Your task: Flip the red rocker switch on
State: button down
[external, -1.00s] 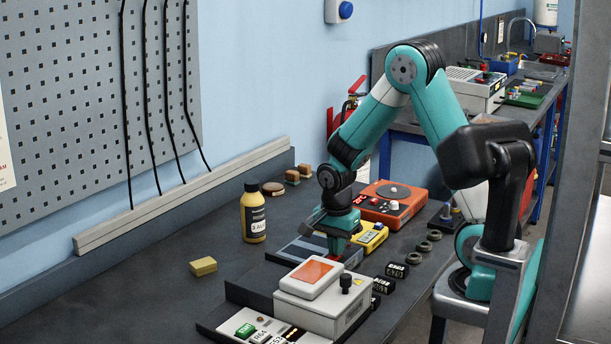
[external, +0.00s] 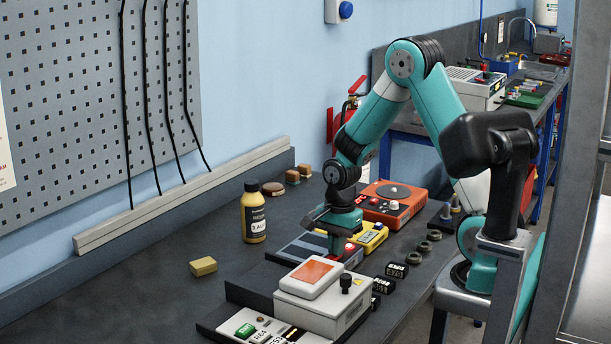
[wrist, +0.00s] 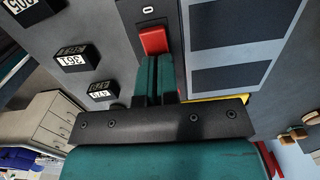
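The red rocker switch (wrist: 154,40) sits on a black plate on a grey panel (wrist: 212,60), with a white "0" mark beside it. In the external view the switch (external: 349,248) shows as a small red spot just right of my fingers. My gripper (wrist: 158,62) is shut, its two teal fingers side by side with nothing visible between them. Its tips are right at the near edge of the switch in the wrist view; I cannot tell whether they touch. In the external view my gripper (external: 335,250) points down over the panel.
A white box with an orange top (external: 318,275) and black knob stands close in front. A yellow device (external: 370,236) and an orange device (external: 392,203) stand behind. Small black number blocks (external: 396,270) lie to the right. Open bench lies left, around a yellow block (external: 203,266).

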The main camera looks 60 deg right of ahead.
jog(key=shift+s+a+f, duration=0.3)
jog(key=shift+a+f, duration=0.1)
jog(key=shift+a, duration=0.25)
jog(key=r+p, duration=0.2)
jog(key=d+r+p, duration=0.1)
jog(key=r+p, duration=0.2)
jog(key=shift+w+d+r, duration=0.2)
jog(key=shift+r, duration=0.1)
notch_tip(320, 180, up, 9)
jog(key=b, duration=0.1)
jog(key=shift+d, duration=0.35)
jog(key=shift+w+r, duration=0.1)
jog(key=s+a+r+n+y, duration=0.1)
jog(key=s+a+r+n, duration=0.2)
jog(key=s+a+n, duration=0.6)
jog(key=s+a+r+n+y, duration=0.2)
jog(key=s+a+n, duration=0.8)
jog(key=n, duration=0.6)
jog(key=shift+a+r+y, duration=0.3)
jog(key=shift+a+r, duration=0.15)
jog(key=shift+w, duration=0.1)
